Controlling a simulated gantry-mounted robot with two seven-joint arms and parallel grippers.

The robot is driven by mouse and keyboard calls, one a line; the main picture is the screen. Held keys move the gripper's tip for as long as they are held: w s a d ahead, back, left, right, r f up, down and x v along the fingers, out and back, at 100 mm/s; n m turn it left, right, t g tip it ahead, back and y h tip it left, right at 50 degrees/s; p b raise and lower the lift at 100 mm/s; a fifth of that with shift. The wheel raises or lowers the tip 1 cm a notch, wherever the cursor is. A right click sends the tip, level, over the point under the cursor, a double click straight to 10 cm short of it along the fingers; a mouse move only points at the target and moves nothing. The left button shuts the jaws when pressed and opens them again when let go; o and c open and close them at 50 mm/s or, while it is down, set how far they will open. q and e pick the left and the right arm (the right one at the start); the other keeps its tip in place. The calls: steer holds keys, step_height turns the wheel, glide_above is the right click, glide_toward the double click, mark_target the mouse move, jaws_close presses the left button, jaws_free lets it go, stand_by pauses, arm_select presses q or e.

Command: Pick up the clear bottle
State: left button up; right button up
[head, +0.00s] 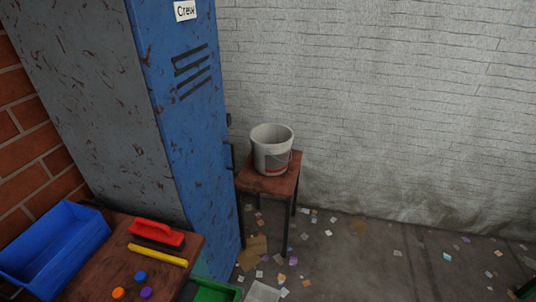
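I see no clear bottle in the head view. Neither of my grippers shows in this view, so I cannot see whether they are open or shut.
A wooden table (85,273) at the lower left bears a blue bin (92,228), a red brush (157,233), a yellow bar (158,254) and small coloured caps (141,276). A blue locker (200,150) stands behind. A white bucket (272,160) is on a stool (268,184). Litter covers the floor.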

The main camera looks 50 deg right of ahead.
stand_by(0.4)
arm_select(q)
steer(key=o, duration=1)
